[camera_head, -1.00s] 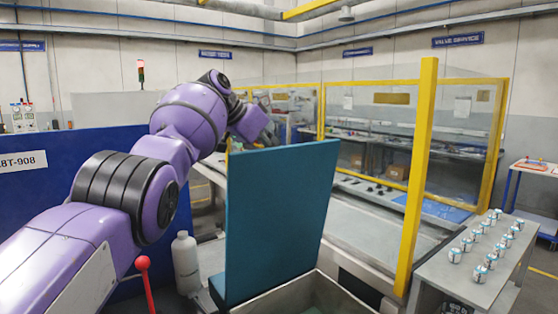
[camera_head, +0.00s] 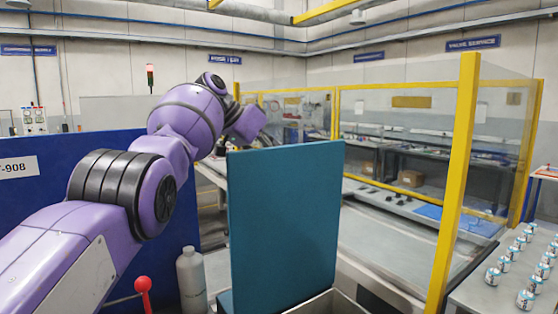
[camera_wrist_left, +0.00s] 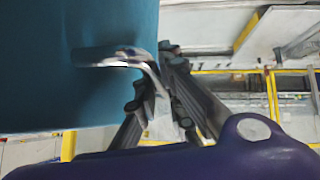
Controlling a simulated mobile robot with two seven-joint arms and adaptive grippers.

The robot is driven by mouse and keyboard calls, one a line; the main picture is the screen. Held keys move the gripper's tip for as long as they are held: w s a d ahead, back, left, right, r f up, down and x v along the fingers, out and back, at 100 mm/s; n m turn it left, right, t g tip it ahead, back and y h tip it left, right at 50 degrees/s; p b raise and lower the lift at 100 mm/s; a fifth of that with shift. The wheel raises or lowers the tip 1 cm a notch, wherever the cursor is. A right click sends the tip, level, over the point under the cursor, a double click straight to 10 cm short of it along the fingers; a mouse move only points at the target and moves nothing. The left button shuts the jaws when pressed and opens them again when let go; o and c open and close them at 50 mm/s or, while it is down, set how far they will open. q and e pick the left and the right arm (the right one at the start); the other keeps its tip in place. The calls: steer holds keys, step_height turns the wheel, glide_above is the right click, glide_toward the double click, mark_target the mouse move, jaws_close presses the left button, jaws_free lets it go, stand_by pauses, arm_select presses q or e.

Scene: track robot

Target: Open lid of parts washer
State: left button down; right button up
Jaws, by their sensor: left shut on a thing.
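The teal lid (camera_head: 285,225) of the parts washer stands upright in the middle of the head view, above the rim of the tank (camera_head: 350,302) at the bottom edge. In the left wrist view the lid (camera_wrist_left: 50,85) fills the upper left, with a metal handle (camera_wrist_left: 108,62) on its face. My left gripper (camera_wrist_left: 160,72) is shut on the handle, at its right end in that view. In the head view my left arm reaches over behind the lid, and the lid hides the fingers. My right gripper is not in view.
A white bottle (camera_head: 191,280) and a red-knobbed lever (camera_head: 143,285) stand left of the lid. A blue panel (camera_head: 75,195) is behind my left arm. A yellow post (camera_head: 457,190) and a table (camera_head: 475,298) with several cans are on the right.

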arm_select(q)
steer(key=c, duration=1.8)
jaws_free()
steer(key=shift+f, duration=0.1)
steer(key=shift+c, duration=0.2)
steer(key=v, duration=1.2)
